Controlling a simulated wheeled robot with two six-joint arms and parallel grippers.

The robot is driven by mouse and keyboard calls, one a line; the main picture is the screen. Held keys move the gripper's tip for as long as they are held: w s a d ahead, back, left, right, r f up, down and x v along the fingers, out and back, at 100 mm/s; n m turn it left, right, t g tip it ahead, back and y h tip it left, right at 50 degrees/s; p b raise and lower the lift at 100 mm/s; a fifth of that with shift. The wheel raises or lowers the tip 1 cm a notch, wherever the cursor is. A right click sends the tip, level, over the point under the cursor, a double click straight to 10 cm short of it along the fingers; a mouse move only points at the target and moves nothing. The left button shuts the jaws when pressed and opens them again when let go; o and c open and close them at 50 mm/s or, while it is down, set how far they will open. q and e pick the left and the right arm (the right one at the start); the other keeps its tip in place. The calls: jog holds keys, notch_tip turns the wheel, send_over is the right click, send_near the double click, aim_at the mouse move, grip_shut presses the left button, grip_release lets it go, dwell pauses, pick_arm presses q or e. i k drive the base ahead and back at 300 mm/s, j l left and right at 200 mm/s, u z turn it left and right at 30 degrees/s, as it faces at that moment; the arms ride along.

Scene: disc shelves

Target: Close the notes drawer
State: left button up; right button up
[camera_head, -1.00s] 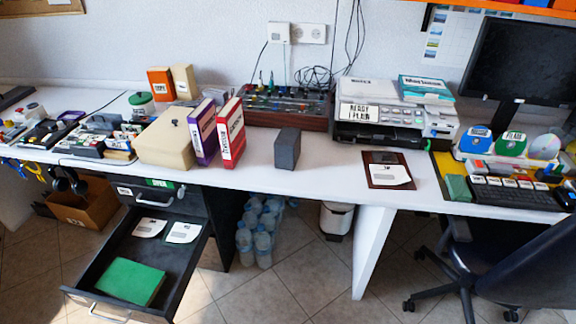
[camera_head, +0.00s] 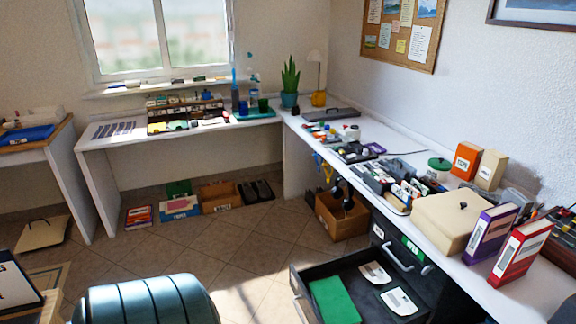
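The notes drawer (camera_head: 358,296) is pulled open from the dark cabinet (camera_head: 425,275) under the desk, at the lower right of the head view. The drawer's near end is cut off by the bottom edge of the picture. A closed drawer with a silver handle (camera_head: 398,258) and a green label is above it. Neither of my grippers shows.
A rounded blue-grey object (camera_head: 146,301) stands at the bottom left. A cardboard box (camera_head: 341,217) is on the floor beside the cabinet. The tiled floor (camera_head: 240,240) left of the drawer is mostly clear. The white desk (camera_head: 480,290) above is crowded with binders and a beige box.

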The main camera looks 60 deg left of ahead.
aim_at(361, 290)
jog(key=u, duration=1.55)
